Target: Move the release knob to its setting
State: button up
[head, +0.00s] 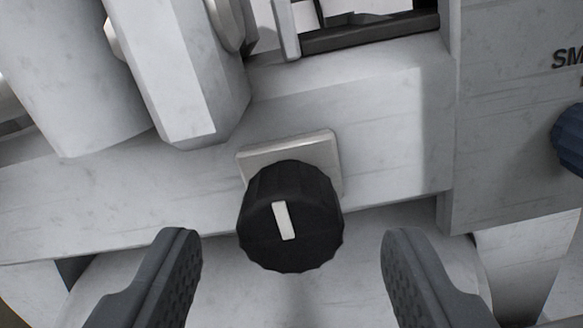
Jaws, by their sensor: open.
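The release knob (290,217) is a black, ridged dial with a white pointer line on its face. The line stands near upright, its top tilted slightly left. The knob sits on a light grey square plate (322,160) fixed to a pale machine body. My gripper (291,250) is open, with one dark grey finger on each side of the knob. Both fingers are apart from the knob, with clear gaps left and right. No setting marks show around the knob.
A pale angular block (180,75) stands out above left of the knob. A dark blue knob (570,140) is cut off at the right edge, near partly visible lettering. A dark framed opening (370,32) lies above.

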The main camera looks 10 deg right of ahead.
aim_at(293, 240)
jog(key=shift+x, duration=1.75)
